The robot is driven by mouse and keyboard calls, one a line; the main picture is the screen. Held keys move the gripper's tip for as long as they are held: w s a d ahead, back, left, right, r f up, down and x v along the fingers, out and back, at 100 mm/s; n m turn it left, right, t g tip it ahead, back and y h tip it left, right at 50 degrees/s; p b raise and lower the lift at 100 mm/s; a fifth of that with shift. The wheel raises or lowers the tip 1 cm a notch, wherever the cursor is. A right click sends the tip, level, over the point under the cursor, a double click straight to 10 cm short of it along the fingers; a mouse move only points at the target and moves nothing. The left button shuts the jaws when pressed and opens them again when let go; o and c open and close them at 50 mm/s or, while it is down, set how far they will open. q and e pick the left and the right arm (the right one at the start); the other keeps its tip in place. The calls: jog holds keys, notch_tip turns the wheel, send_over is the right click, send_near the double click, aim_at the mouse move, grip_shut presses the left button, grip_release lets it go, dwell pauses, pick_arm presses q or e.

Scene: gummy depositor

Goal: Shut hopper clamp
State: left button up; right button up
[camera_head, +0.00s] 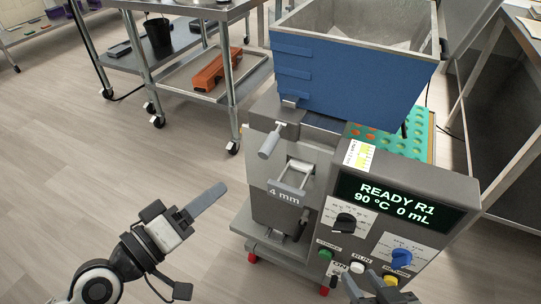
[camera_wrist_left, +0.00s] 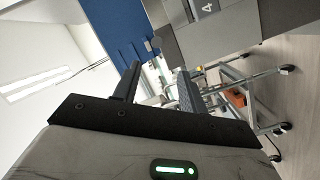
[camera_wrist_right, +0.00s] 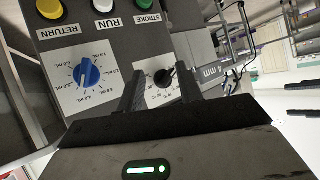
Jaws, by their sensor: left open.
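The hopper clamp (camera_head: 281,117) is a grey block with a pale cylindrical handle (camera_head: 270,141) at the machine's upper left, just below the blue hopper (camera_head: 350,82). The handle tilts down and out toward the lower left. My left gripper (camera_head: 200,243) is open and empty, left of the machine and below the clamp, apart from it. Its two fingers (camera_wrist_left: 158,82) show apart in the left wrist view. My right gripper (camera_head: 372,287) is low in front of the control panel. In the right wrist view its fingers (camera_wrist_right: 159,72) are apart with nothing between them.
The panel carries a lit display (camera_head: 392,203), a black dial (camera_head: 345,222), a blue dial (camera_head: 401,257) and several buttons. A green mould tray (camera_head: 424,150) lies behind it. A steel cart (camera_head: 232,92) stands behind at left. The floor at left is clear.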

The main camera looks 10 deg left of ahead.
aim_at(269, 146)
pick_arm(q)
jog(key=p+x, duration=0.1)
jog(key=x, duration=0.4)
jog(key=p+x, duration=0.1)
jog(key=x, duration=0.4)
jog(key=r+p+x, duration=0.1)
jog(key=x, duration=0.5)
jog(key=shift+p, duration=0.35)
pick_arm(e)
jog(key=shift+w+d+r, duration=0.1)
jog(key=shift+r, duration=0.8)
pick_arm(q)
grip_shut()
